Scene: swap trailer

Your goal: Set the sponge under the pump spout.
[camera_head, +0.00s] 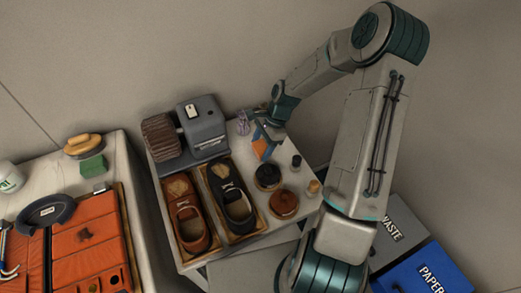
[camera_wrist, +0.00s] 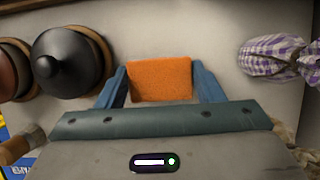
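An orange block (camera_wrist: 160,79), which looks like the sponge, sits between the two blue fingers of my gripper (camera_wrist: 160,84) in the wrist view. Both fingers meet its sides with no visible gap. In the head view the orange block (camera_head: 261,149) shows below my gripper (camera_head: 266,134), over the right part of the shoe-care table; its height above the top is hard to tell. No pump spout is clear in either view. A white and green container (camera_head: 10,178) is cut off at the left edge, so its top cannot be made out.
Near my gripper are a checked cloth (camera_head: 243,122), a dark round pot (camera_head: 267,176), a brown pot (camera_head: 284,204) and small bottles. A grey machine (camera_head: 203,125) and shoes in trays (camera_head: 190,215) fill the table's left. A gap separates the left table (camera_head: 118,160), which holds a green block (camera_head: 93,166).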

